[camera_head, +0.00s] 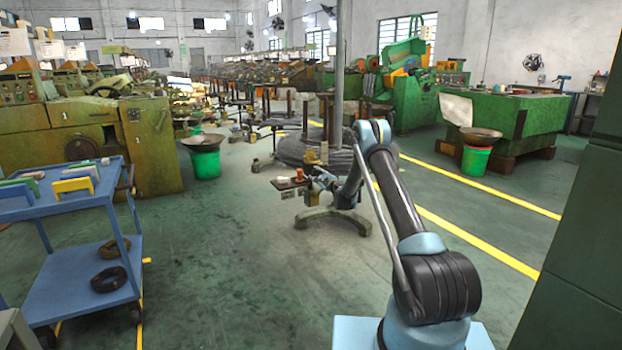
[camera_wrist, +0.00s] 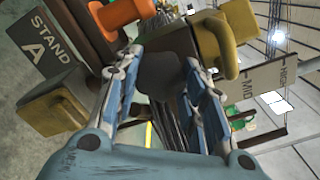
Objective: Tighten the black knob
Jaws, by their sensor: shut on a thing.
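The black knob (camera_wrist: 165,72) is a dark rounded shape in the middle of the wrist view, between the two fingers of my gripper (camera_wrist: 164,60). The fingers have blue inner pads, stand on either side of the knob and are shut on it. In the head view my gripper (camera_head: 318,182) reaches the wire stand on the floor, and the knob is too small to make out there.
A plate marked "STAND A" (camera_wrist: 42,48), an orange spool-like part (camera_wrist: 112,15) and another yellow block (camera_wrist: 52,104) are close to the left finger. A marked white plate (camera_wrist: 262,80) is at the right. A blue cart (camera_head: 85,262) stands left; open floor (camera_head: 240,270) lies between.

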